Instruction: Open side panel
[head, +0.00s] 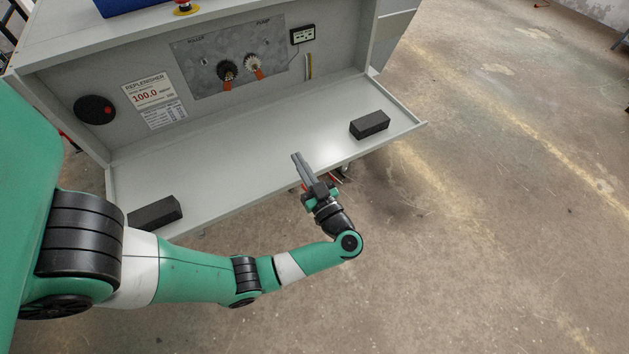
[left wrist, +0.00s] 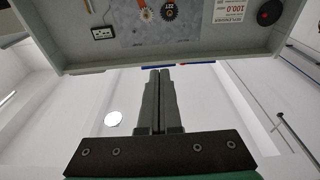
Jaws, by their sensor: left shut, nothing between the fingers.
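The side panel (head: 250,165) of the grey plate processor is folded down and lies open like a shelf in the head view. It has two black blocks on it, one at the right (head: 369,124) and one at the left (head: 155,213). My left gripper (head: 298,158) is shut and empty, at the panel's front edge near its middle; I cannot tell whether it touches. In the left wrist view the shut fingers (left wrist: 158,75) point toward the machine, whose recess shows upside down. My right gripper is in neither view.
A red emergency button (head: 185,8) is on top. The floor at the right is clear.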

